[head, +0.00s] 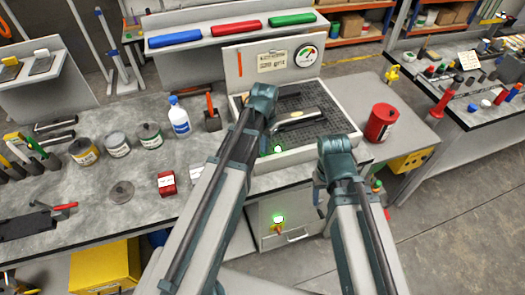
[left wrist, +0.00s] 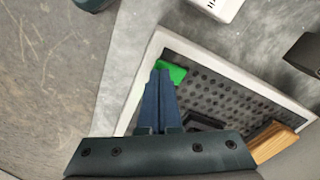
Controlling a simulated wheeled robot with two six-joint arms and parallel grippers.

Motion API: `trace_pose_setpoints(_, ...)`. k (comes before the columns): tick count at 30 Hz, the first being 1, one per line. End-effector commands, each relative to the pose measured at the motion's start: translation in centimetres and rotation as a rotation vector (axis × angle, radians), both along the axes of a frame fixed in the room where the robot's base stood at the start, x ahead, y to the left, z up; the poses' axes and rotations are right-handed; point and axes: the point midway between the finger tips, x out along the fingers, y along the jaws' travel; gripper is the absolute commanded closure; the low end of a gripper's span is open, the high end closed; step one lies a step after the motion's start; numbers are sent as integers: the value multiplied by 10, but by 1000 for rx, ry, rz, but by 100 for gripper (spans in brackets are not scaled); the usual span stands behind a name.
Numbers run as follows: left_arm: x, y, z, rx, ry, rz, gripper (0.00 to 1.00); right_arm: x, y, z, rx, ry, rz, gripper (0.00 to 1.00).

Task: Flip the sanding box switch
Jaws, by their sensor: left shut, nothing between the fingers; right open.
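The sanding box (head: 240,104) is a pale frame around a dark perforated grid, with a gauge (head: 306,56) on its back panel. A green light (head: 278,149) shows at its front inner edge. On the cabinet front below are another glowing green light (head: 278,219) and a small red and yellow switch (head: 277,229). My left gripper (left wrist: 161,68) is shut and empty, its tips beside a green piece (left wrist: 174,73) at the box's inner corner; contact is unclear. My right gripper (head: 320,198) is open near the bench front, right of the switch.
A metal tool (head: 300,120) lies on the grid. A red can (head: 381,122) stands right of the box. A white bottle (head: 180,122), several tins (head: 117,144) and a red box (head: 166,184) stand on the bench left. A yellow case (head: 105,268) sits below the bench.

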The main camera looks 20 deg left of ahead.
Motion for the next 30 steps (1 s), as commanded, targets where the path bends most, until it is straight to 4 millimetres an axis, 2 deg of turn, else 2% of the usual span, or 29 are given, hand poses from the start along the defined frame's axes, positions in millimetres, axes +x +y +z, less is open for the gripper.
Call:
trace_pose_setpoints(20,0,0,-11,0,0,0,100,0,0,-11,0,0,0,42)
trace_pose_setpoints(30,0,0,5,0,0,0,100,0,0,6,0,0,0,42)
